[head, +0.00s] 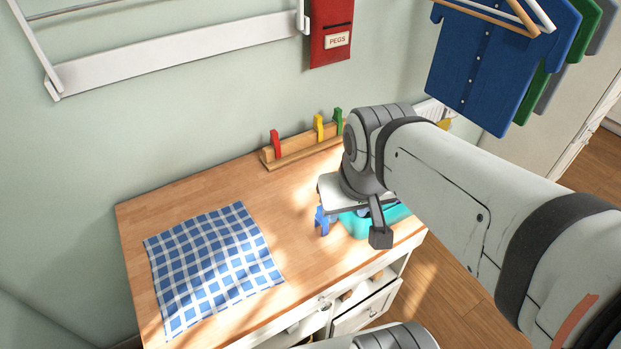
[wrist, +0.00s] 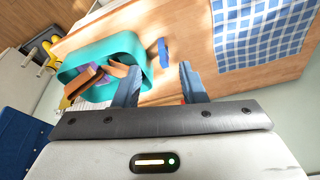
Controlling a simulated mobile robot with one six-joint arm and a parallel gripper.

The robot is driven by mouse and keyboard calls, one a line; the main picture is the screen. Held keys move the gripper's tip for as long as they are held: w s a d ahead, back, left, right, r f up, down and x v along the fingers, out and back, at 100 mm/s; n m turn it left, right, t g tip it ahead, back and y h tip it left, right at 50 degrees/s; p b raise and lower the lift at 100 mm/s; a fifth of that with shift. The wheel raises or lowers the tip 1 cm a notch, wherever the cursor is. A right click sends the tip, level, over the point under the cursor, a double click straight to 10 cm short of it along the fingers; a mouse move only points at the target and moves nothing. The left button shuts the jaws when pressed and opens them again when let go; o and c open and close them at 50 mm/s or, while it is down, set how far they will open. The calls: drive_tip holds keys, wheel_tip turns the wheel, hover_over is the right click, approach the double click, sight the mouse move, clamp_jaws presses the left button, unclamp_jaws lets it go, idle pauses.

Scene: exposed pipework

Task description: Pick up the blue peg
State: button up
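The blue peg (wrist: 164,52) lies on the wooden table top in the wrist view, between the teal basket and the checked cloth. My gripper (wrist: 160,68) is open, with its two blue-grey fingers apart and nothing between them. The peg shows just past the gap between the fingertips, and I see no contact. In the head view my gripper hangs over the table beside the basket. A blue shape shows there under it; I cannot tell whether it is a finger or the peg.
The teal basket (wrist: 142,47) holds several brown and purple pieces. A blue-and-white checked cloth (head: 212,265) lies on the left of the table. Red, yellow and green pegs stand on a wooden rail (head: 292,152) at the wall. Shirts (head: 505,60) hang at the upper right.

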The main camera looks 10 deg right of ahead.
sight(322, 219)
drive_tip(key=shift+o, duration=0.2)
drive_tip(key=w+f+n+g+b, duration=0.1)
drive_tip(key=w+f+b, duration=0.1)
drive_tip(key=w+f, duration=0.2)
drive_tip(key=w+f+n+g+b, duration=0.1)
drive_tip(key=w+f+b, duration=0.2)
drive_tip(key=w+f, duration=0.2)
drive_tip(key=w+f+n+g+b, duration=0.1)
drive_tip(key=w+f+b, duration=0.2)
drive_tip(key=w+f, duration=0.1)
drive_tip(key=shift+w+a+f+n, duration=0.1)
drive_tip(key=shift+w+f+n, duration=0.1)
drive_tip(key=shift+w, duration=0.25)
drive_tip(key=shift+w+a+f+n, duration=0.1)
drive_tip(key=shift+w+f, duration=0.05)
drive_tip(key=shift+w, duration=0.25)
drive_tip(key=shift+w+f, duration=0.1)
drive_tip(key=shift+f, duration=0.2)
drive_tip(key=f, duration=0.7)
drive_tip(key=shift+s+f+p, duration=0.15)
drive_tip(key=shift+s+p, duration=0.05)
drive_tip(key=shift+p, duration=0.2)
drive_tip(key=shift+c, duration=0.5)
clamp_jaws()
